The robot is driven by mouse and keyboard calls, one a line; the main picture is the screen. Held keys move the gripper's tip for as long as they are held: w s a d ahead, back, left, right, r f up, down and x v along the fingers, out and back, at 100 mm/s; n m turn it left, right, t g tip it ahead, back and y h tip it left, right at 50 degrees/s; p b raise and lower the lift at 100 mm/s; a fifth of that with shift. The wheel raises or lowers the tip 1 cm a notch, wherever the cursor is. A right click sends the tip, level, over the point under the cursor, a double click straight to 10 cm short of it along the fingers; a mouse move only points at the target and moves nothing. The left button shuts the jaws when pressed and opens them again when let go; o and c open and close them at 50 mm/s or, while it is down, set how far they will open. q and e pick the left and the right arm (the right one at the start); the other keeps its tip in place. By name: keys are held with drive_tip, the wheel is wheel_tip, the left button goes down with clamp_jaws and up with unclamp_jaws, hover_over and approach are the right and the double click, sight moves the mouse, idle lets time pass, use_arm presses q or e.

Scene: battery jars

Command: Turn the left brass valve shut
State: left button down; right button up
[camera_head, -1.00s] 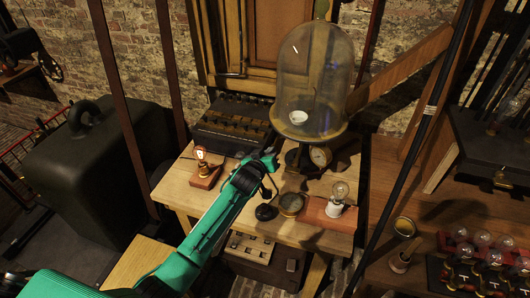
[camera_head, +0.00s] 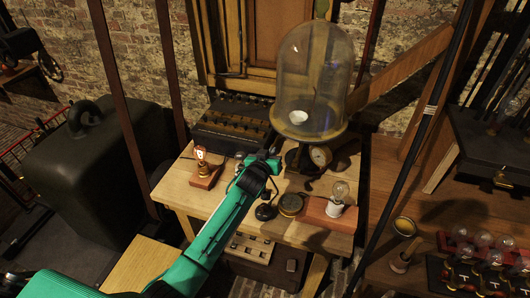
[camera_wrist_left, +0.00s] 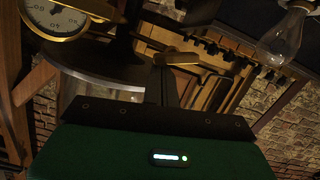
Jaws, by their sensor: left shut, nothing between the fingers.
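My left gripper (camera_head: 275,164), on the green arm, is at the left side of the bell jar stand, below the glass dome (camera_head: 312,75). It is shut with nothing in it. The left brass valve cannot be clearly picked out in the head view; my gripper and the dark stand crowd that spot. In the left wrist view, a small brass-coloured lever-like piece (camera_wrist_left: 178,58) shows beside the stand's round plate (camera_wrist_left: 105,84), just past the dark fingers; I cannot tell whether it is the valve or whether they touch. The right gripper is not in view.
A brass-rimmed gauge (camera_head: 320,156) sits right of my gripper. A lit bulb on a wooden base (camera_head: 205,176) stands left of my arm. A round brass instrument (camera_head: 290,204) and another bulb (camera_head: 340,192) are in front. A dark box (camera_head: 232,125) lies behind.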

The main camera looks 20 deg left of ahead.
use_arm(q)
drive_tip(key=shift+d+f+m, duration=0.2)
drive_tip(key=shift+d+m, duration=0.05)
drive_tip(key=shift+m, duration=0.65)
idle(1.4)
idle(0.5)
